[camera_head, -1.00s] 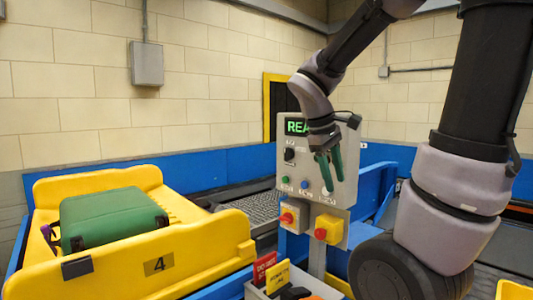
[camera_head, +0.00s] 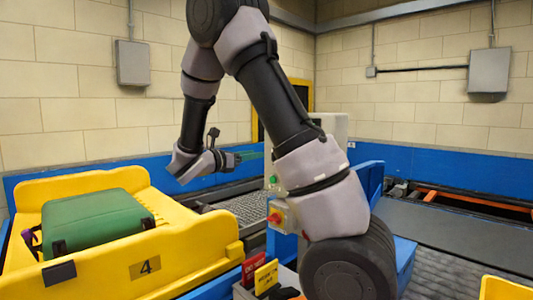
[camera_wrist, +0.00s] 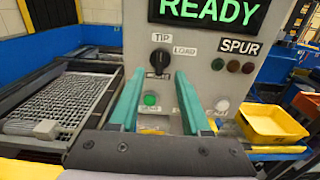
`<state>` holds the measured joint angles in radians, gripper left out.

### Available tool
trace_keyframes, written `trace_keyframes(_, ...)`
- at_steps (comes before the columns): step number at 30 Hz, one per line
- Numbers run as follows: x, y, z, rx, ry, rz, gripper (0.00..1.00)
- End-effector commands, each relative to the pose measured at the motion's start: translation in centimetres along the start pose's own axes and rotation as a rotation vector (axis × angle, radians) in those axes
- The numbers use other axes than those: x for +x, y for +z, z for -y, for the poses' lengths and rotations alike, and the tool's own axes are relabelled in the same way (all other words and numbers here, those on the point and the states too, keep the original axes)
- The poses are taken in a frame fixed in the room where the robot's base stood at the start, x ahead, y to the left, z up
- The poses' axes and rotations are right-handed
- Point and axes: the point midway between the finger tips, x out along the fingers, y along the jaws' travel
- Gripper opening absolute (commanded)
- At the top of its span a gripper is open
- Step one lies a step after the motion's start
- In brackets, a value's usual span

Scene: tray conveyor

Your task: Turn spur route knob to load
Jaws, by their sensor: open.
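The spur route knob (camera_wrist: 158,57) is black and sits on the grey control panel (camera_wrist: 205,82) in the wrist view, below the labels TIP and LOAD. Which label it points at is hard to tell. My gripper (camera_wrist: 160,82) is open, its two green fingers spread to either side below the knob, with nothing between them. The fingers look apart from the knob. In the head view my gripper (camera_head: 250,155) is left of the panel (camera_head: 338,125), which my arm mostly hides, knob included.
The panel has a READY display (camera_wrist: 210,10), a lit green button (camera_wrist: 150,99), a white button (camera_wrist: 222,105) and small lamps under a SPUR label (camera_wrist: 240,47). A yellow tray (camera_head: 190,250) with a green suitcase (camera_head: 95,222) stands at left. A yellow bin (camera_wrist: 270,123) is at right.

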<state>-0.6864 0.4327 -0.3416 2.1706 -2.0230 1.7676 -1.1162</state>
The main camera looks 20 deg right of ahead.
Motion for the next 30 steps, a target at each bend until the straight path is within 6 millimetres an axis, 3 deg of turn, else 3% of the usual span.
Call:
trace_keyframes(6, 4.4, 0.0, 0.1, 0.000, -0.005, -0.001, 0.47)
trace_keyframes(12, 7.1, 0.0, 0.1, 0.000, -0.002, -0.002, 0.47)
trace_keyframes(24, 8.0, 0.0, 0.0, 0.001, 0.000, -0.002, 0.47)
trace_keyframes(25, 8.0, 0.0, 0.0, 0.001, 0.000, -0.002, 0.44)
trace_keyframes(28, 8.0, 0.0, 0.1, 0.001, -0.001, -0.002, 0.05)
trace_keyframes(30, 8.0, 0.0, 0.0, 0.001, 0.000, -0.002, 0.00)
